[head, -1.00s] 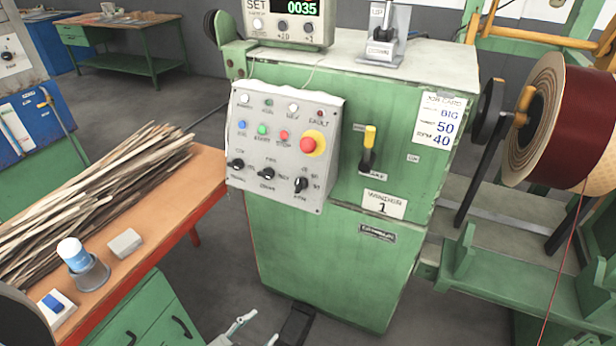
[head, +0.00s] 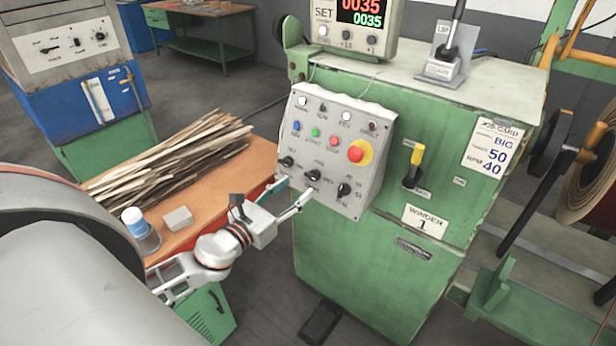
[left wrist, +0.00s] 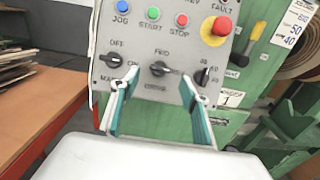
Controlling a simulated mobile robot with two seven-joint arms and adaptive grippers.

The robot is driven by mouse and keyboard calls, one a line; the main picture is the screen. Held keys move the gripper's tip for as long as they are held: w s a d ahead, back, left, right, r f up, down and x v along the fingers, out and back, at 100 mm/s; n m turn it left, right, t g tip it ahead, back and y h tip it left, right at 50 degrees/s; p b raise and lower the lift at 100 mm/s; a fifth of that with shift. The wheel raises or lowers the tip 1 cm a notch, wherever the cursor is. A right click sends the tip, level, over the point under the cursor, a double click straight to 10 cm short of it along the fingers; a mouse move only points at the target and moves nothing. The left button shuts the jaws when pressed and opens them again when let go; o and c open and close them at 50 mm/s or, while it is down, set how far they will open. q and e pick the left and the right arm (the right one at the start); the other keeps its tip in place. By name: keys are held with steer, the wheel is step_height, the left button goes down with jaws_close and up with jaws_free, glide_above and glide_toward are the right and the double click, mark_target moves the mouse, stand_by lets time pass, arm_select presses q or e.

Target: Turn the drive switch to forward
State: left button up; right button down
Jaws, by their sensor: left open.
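The drive switch (head: 313,175) is the black middle knob in the bottom row of the grey control panel (head: 330,145). In the left wrist view the drive switch (left wrist: 160,69) sits below an "FWD" mark, its bar lying roughly level, not pointing up at the mark. My left gripper (head: 296,189) is open in front of the panel's lower edge. In the left wrist view the left gripper's fingers (left wrist: 159,80) stand one on each side of the switch, with a gap to it; I cannot tell whether the tips touch the panel. My right gripper is not in view.
Other black knobs flank the switch at left (left wrist: 114,60) and right (left wrist: 204,76). A red emergency button (head: 356,153) and a yellow-handled lever (head: 416,160) are up and right. A workbench (head: 255,160) with wooden strips (head: 165,160) stands at left.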

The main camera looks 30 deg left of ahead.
mark_target(310, 177)
arm_select(q)
steer(key=w, duration=0.2)
steer(key=w+p, duration=0.1)
steer(key=w, duration=0.1)
steer(key=shift+w+d, duration=0.2)
steer(key=shift+w, duration=0.2)
steer(key=shift+w+d, duration=0.1)
steer(key=shift+w, duration=0.7)
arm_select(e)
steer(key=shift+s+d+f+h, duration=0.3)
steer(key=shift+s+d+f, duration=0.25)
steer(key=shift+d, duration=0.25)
arm_select(q)
steer(key=c, duration=1.1)
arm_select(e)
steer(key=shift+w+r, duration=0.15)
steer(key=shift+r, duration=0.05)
